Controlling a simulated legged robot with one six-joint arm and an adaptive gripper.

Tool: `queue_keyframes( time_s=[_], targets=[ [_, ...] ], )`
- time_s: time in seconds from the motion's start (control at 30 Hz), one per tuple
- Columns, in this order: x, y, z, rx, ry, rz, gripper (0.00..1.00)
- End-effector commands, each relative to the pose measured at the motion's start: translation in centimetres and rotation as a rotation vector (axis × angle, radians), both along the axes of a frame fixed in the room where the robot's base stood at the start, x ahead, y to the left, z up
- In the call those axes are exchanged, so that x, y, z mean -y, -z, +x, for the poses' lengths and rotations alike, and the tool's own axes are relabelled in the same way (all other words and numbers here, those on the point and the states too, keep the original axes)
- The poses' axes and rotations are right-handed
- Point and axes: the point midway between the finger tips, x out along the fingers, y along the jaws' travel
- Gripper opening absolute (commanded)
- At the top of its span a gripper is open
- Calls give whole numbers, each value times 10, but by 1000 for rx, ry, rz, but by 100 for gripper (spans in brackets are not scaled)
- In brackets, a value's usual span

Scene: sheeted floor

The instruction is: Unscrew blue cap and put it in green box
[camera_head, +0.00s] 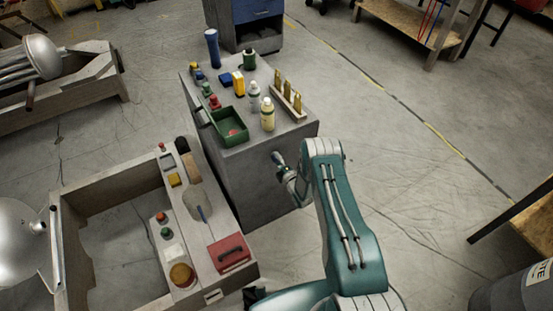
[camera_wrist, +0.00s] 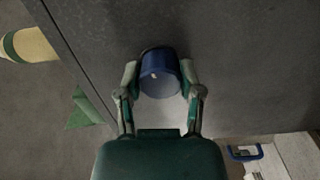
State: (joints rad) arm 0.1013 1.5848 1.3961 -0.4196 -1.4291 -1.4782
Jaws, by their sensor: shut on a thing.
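The blue cap (camera_wrist: 158,70) sits between the two fingers of my gripper (camera_wrist: 160,82) in the wrist view. It lies against the grey side face of the cabinet (camera_wrist: 240,60), with a dark edge behind it. My gripper is shut on it, one finger on each side. Whether the cap is still threaded on cannot be told. In the head view my gripper (camera_head: 281,165) is at the cabinet's right side, below the top, and the cap is not clear there.
On the cabinet top, a cream bottle (camera_head: 267,117), a white bottle (camera_head: 254,98) and a rack of brass pieces (camera_head: 288,100) stand right of the box. Small coloured items stand behind and left of it. A console (camera_head: 215,220) is at lower left.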

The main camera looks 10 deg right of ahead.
Motion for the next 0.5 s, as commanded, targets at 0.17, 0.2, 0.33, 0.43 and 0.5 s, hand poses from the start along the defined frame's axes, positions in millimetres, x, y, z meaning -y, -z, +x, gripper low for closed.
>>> queue_keyframes(
  time_s=[0.17,0.2,0.33,0.43,0.5],
  targets=[
    [-1,0,0,44,-3,-138,0],
    [-1,0,0,47,-3,-149,0],
    [-1,1,0,49,-3,-153,0],
    [-1,1,0,47,-3,-152,57],
    [-1,1,0,48,-3,-152,88]
  ],
)
